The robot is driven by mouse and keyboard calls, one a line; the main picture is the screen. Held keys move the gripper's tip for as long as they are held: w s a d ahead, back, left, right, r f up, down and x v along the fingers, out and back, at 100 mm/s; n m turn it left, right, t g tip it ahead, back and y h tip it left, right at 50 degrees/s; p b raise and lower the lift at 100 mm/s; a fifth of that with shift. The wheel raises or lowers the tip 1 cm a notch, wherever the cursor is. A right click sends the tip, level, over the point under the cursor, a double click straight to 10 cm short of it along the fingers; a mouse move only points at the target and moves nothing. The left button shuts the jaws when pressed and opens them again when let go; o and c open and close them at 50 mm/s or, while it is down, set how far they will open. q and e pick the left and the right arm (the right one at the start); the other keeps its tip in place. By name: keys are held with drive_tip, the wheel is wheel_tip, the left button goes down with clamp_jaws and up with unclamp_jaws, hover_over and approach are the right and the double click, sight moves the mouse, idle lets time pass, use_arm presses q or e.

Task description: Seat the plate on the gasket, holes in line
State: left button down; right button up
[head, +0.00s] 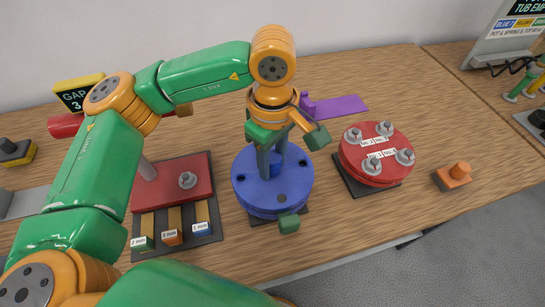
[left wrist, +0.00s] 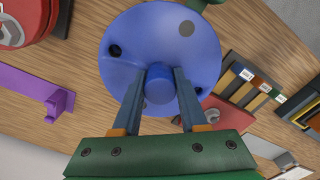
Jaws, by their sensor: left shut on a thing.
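The blue round plate (head: 244,190) has a raised knob in its middle and dark holes near its rim. In the left wrist view the plate (left wrist: 150,22) shows one black hole at the left and a greyer round spot at the upper right. My left gripper (head: 272,168) points down from above and is shut on the plate's knob (left wrist: 160,84), one finger on each side. The plate is over a dark base (head: 262,220). No gasket shows under the plate, and I cannot tell whether the plate touches what is below. My right gripper is not in view.
A red round plate with several bolts (head: 375,166) stands to the right, with an orange block (head: 453,176) beyond it. A red block (head: 196,170) and labelled gauge strips (head: 172,237) are to the left. A purple bracket (head: 340,106) lies behind. A green block (head: 289,222) is at the plate's front.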

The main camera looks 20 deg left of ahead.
use_arm(q)
drive_tip(key=shift+f+b, duration=0.35)
drive_tip(key=c, duration=0.9)
unclamp_jaws()
drive_tip(key=o, duration=0.5)
drive_tip(key=shift+s, duration=0.1)
drive_tip(key=shift+o, duration=0.2)
wheel_tip(320, 180, up, 8)
drive_tip(key=p, duration=0.6)
drive_tip(key=shift+r, duration=0.1)
